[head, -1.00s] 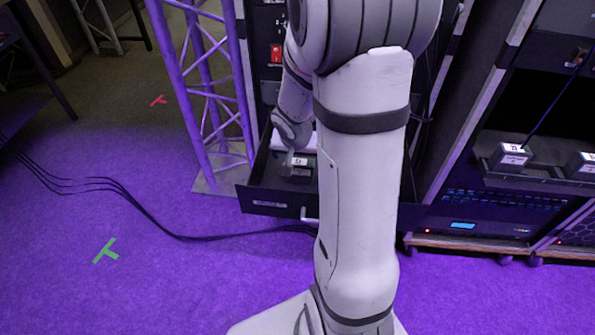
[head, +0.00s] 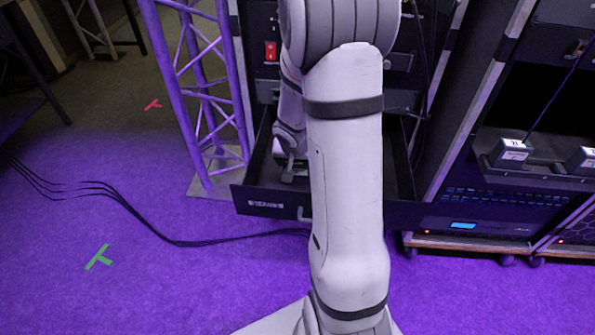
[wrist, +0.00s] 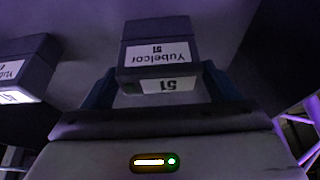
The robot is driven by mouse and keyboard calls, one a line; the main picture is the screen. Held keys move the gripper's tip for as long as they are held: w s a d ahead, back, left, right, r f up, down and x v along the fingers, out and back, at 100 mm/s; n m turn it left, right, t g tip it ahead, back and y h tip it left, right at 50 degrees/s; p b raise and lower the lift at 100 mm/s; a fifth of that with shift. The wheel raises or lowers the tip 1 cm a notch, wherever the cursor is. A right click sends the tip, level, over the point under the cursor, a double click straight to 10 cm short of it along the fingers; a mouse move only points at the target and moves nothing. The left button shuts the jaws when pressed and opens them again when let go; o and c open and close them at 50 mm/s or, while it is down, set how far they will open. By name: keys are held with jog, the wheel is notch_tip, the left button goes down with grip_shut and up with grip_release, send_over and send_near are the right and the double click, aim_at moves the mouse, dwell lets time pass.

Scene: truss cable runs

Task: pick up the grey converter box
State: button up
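A grey converter box (wrist: 157,55) with a white label reading "Yubelcor 51" lies between the two blue fingers of my gripper (wrist: 158,85) in the wrist view. The fingers reach along both its sides, very close to it. I cannot tell whether they press on it or leave a thin gap. In the head view my gripper (head: 287,172) is low inside the open drawer (head: 265,203), partly behind my arm. The box cannot be made out clearly there.
A second labelled grey box (wrist: 22,68) is at the left in the wrist view. The purple truss (head: 205,100) stands just left of the drawer. Black cables (head: 150,222) run over the floor. More labelled boxes (head: 513,152) sit on the right rack's shelf.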

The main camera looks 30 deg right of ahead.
jog(key=c, duration=0.9)
